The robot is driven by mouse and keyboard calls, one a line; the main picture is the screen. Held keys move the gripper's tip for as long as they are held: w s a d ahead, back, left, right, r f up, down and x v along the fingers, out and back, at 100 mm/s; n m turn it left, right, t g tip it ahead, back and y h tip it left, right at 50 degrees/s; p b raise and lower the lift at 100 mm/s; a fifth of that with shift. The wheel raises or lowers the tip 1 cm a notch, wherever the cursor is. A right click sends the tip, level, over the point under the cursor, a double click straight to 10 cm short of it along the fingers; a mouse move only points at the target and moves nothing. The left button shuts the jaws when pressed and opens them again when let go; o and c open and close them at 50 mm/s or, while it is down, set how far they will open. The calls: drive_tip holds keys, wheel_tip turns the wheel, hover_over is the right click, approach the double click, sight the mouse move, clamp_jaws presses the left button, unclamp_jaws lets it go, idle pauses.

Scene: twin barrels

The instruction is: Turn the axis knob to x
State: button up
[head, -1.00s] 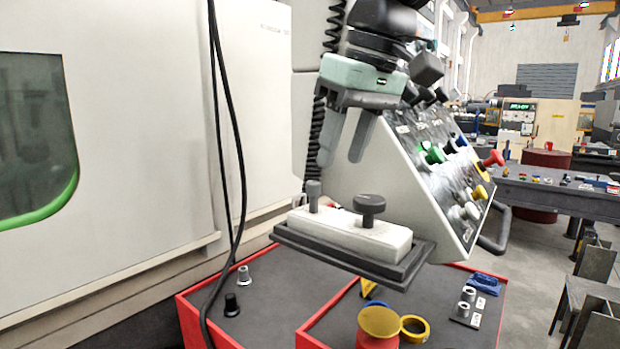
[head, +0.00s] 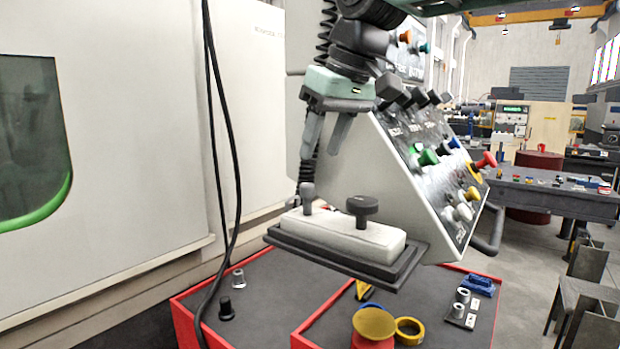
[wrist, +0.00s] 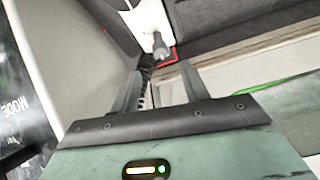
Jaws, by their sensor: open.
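A white control box (head: 345,236) on a dark tray carries two knobs. A small grey knob (head: 306,196) stands at its left end, and a wide black round knob (head: 362,207) stands nearer its middle. I cannot read which of them is the axis knob; no x mark is legible. My gripper (head: 321,166) is open and empty, pointing down. In the head view its left finger ends just above the small grey knob. In the wrist view the grey knob (wrist: 160,46) shows beyond the gap between the open fingertips (wrist: 158,72), apparently not touched.
A sloped control panel (head: 440,165) with coloured knobs rises close to the right of my gripper. A black cable (head: 222,150) hangs at the left. Below is a red-edged bench (head: 265,300) with loose parts. A dark table (head: 550,195) stands at right.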

sight(308, 184)
drive_tip(key=x, duration=0.7)
drive_tip(key=shift+f+p, duration=0.15)
drive_tip(key=shift+p, duration=0.2)
clamp_jaws()
